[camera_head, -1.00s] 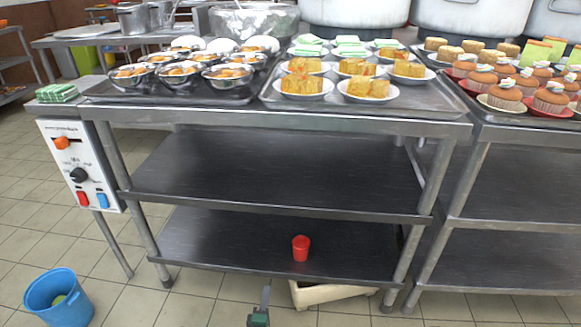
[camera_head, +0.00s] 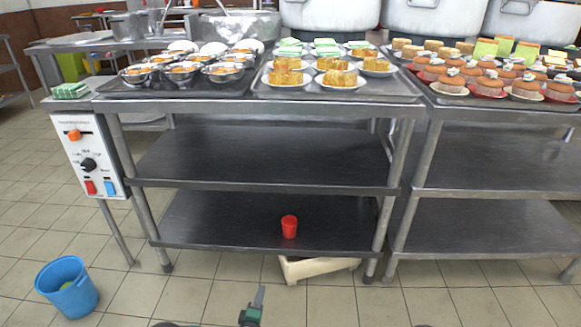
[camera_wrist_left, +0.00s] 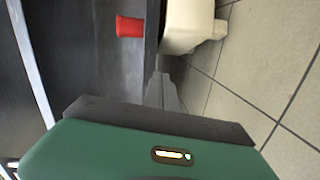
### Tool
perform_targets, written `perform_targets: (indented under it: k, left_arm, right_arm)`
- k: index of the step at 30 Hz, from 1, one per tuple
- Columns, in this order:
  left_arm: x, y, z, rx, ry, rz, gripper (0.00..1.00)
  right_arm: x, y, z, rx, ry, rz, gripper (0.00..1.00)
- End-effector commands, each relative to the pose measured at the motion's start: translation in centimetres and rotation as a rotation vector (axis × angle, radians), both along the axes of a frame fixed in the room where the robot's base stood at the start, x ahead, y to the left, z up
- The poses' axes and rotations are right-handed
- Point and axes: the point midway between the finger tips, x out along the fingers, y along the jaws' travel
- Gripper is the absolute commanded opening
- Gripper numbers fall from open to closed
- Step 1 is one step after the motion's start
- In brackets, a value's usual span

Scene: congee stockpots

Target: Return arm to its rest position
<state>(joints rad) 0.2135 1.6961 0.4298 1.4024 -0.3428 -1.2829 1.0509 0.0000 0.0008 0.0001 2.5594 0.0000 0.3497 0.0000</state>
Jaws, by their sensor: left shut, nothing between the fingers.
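My left gripper (camera_head: 259,297) shows at the bottom of the head view, low in front of the metal table, with its fingers together and nothing held. In the left wrist view its closed fingers (camera_wrist_left: 162,80) point toward the lower shelf's edge and the cream bin. It is apart from the red cup (camera_head: 289,227), which stands upright on the bottom shelf. The cup also shows in the left wrist view (camera_wrist_left: 130,27). My right gripper is not in view.
The metal table (camera_head: 270,183) holds bowls and plates of cakes on top. A cream bin (camera_head: 318,268) sits on the floor below it. A blue bucket (camera_head: 68,289) stands at the left, near a control box (camera_head: 88,160). The tiled floor in front is mostly clear.

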Motion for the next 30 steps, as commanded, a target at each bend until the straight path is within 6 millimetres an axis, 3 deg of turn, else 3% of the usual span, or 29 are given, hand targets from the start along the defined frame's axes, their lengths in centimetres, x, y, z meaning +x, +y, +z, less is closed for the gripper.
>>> perform_targets:
  k: [1,8,14,17,21,24,30]
  left_arm:
    - [0.4,-0.3,1.5,0.032,0.013,-0.024,0.0]
    - [0.9,-1.8,6.6,0.253,0.126,-0.165,0.0]
    - [-1.2,-1.4,13.8,0.561,0.277,-0.33,0.0]
    - [-4.5,0.4,19.2,0.773,0.395,-0.432,0.0]
    - [-11.9,4.3,26.3,1.019,0.581,-0.57,0.0]
    - [-17.4,6.6,30.0,1.117,0.693,-0.654,0.0]
    - [-27.1,9.0,35.1,1.193,0.844,-0.801,0.0]
  right_arm:
    - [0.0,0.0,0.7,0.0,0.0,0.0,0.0]
    - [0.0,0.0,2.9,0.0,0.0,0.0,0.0]
    - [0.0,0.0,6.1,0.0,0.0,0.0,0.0]
    - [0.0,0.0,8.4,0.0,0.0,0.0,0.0]
    - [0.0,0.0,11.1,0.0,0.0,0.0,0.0]
    - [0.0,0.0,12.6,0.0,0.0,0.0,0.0]
    - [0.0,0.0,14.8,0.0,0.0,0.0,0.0]
